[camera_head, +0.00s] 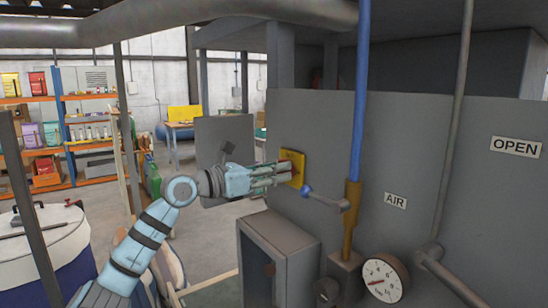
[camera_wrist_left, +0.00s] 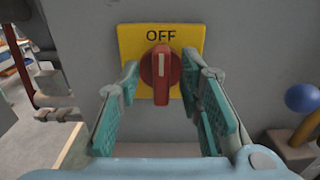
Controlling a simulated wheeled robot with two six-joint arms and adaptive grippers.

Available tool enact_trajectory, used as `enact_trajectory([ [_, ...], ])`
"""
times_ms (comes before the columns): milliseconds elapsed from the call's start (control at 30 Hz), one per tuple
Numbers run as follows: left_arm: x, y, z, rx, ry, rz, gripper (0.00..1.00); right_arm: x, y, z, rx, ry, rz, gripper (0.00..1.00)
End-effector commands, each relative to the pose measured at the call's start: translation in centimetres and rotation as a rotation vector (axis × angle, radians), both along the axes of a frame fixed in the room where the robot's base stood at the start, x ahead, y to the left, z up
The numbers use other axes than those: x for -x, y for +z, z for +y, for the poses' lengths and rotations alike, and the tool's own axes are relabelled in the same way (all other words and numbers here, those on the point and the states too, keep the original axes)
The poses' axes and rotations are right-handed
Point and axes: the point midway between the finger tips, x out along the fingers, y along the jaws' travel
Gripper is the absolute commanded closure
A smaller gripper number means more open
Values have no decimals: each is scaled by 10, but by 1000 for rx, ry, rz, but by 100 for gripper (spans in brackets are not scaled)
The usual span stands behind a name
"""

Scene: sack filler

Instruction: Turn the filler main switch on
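The main switch is a red rotary knob (camera_wrist_left: 160,72) on a yellow plate (camera_wrist_left: 190,42) marked OFF, on the grey panel. Its white pointer mark stands upright. In the head view the yellow plate (camera_head: 293,161) shows edge-on beyond my left fingers, and the knob is mostly hidden there. My left gripper (camera_head: 285,175) reaches it from the left. In the wrist view the left gripper (camera_wrist_left: 160,95) is open, its teal finger pads on either side of the knob, with gaps visible between pads and knob. My right gripper is in neither view.
A blue ball-ended lever (camera_head: 325,198) juts out right of the switch, beside a blue vertical pipe (camera_head: 360,90). A gauge (camera_head: 385,277) and a grey box (camera_head: 279,255) sit lower. AIR (camera_head: 395,201) and OPEN (camera_head: 515,147) labels are on the panel.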

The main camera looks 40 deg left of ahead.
Motion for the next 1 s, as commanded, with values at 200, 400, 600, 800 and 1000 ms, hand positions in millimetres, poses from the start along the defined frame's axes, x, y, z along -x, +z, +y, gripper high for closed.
enact_trajectory([
  [200,-1,-2,0,-1,1,1,67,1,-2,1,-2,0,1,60],
  [400,0,-2,0,0,1,1,97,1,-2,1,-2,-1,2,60],
  [600,0,-2,0,-1,1,1,100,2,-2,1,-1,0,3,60],
  [800,0,-2,0,-26,1,-7,100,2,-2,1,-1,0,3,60],
  [1000,0,-2,0,-106,1,-30,100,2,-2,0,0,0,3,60],
])
